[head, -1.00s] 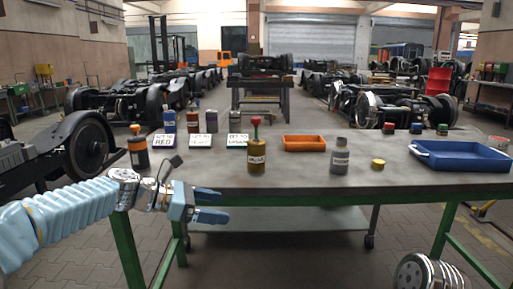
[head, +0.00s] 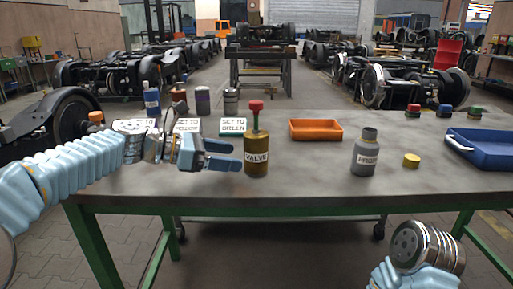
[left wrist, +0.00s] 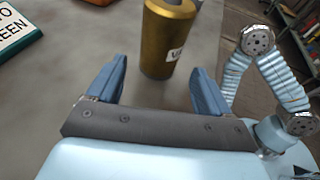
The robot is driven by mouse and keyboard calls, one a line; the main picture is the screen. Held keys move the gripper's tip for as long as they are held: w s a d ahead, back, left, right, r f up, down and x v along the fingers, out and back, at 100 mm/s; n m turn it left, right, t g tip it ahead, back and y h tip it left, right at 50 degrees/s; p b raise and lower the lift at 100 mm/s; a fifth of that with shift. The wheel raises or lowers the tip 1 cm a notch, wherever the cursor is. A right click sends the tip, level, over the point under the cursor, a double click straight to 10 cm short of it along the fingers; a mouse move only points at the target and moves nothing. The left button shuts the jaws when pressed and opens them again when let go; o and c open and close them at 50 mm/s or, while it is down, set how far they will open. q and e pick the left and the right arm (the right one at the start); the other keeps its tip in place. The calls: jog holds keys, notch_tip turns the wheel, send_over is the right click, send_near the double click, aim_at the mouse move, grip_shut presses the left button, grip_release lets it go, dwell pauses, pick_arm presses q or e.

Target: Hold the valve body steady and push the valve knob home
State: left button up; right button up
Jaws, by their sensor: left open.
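The valve body (head: 257,157) is a brass-coloured cylinder labelled VALVE, standing upright on the table. Its red knob (head: 256,105) sits on top of a green stem, raised above the body. My left gripper (head: 238,156) is open just left of the valve body, fingers pointing at it.
The grey table (head: 310,185) carries an orange tray (head: 316,130), a grey bottle (head: 366,155), a yellow cap (head: 411,160) and a blue tray (head: 480,146). Label cards, including SET TO GREEN (head: 233,126), and several containers stand behind my left arm. Table space in front of the valve is clear.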

aim_at(252, 159)
pick_arm(q)
jog(key=x, duration=0.5)
jog(key=shift+d+p, duration=0.1)
jog(key=shift+p, duration=0.25)
jog(key=shift+w+d+f, duration=0.2)
jog(key=shift+d+f, duration=0.05)
jog(key=shift+d, duration=0.35)
jog(key=c, duration=0.6)
